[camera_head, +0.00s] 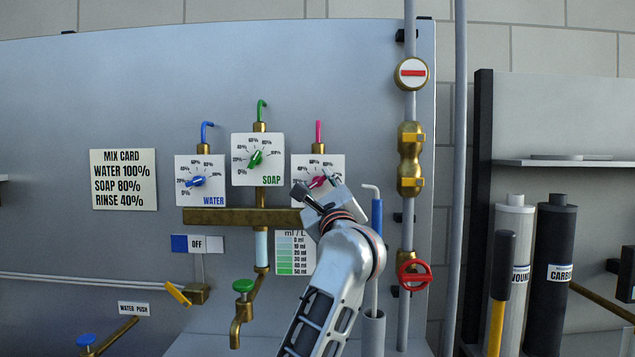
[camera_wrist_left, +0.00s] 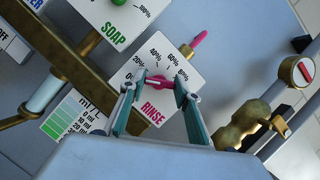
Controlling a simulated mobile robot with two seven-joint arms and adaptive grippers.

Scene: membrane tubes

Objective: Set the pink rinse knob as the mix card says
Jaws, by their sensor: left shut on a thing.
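The mix card (camera_head: 123,180) on the left of the panel reads water 100%, soap 80%, rinse 40%. The pink rinse knob (camera_head: 318,181) sits on the right-hand white dial plate (camera_head: 334,163), under a pink tube. My left gripper (camera_head: 315,193) reaches up to it from below and covers the plate's lower part. In the left wrist view, the two fingers (camera_wrist_left: 161,82) are shut on the pink knob (camera_wrist_left: 157,84), one on each side, above the word RINSE. The fingers partly hide the knob, so I cannot tell its exact setting. My right gripper is out of view.
The blue water knob (camera_head: 198,182) and green soap knob (camera_head: 255,158) are to the left. A brass bar (camera_head: 235,216) runs below the plates. A vertical pipe with a red valve wheel (camera_head: 413,275) stands to the right. A blue-handled tool (camera_head: 377,217) is close beside my wrist.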

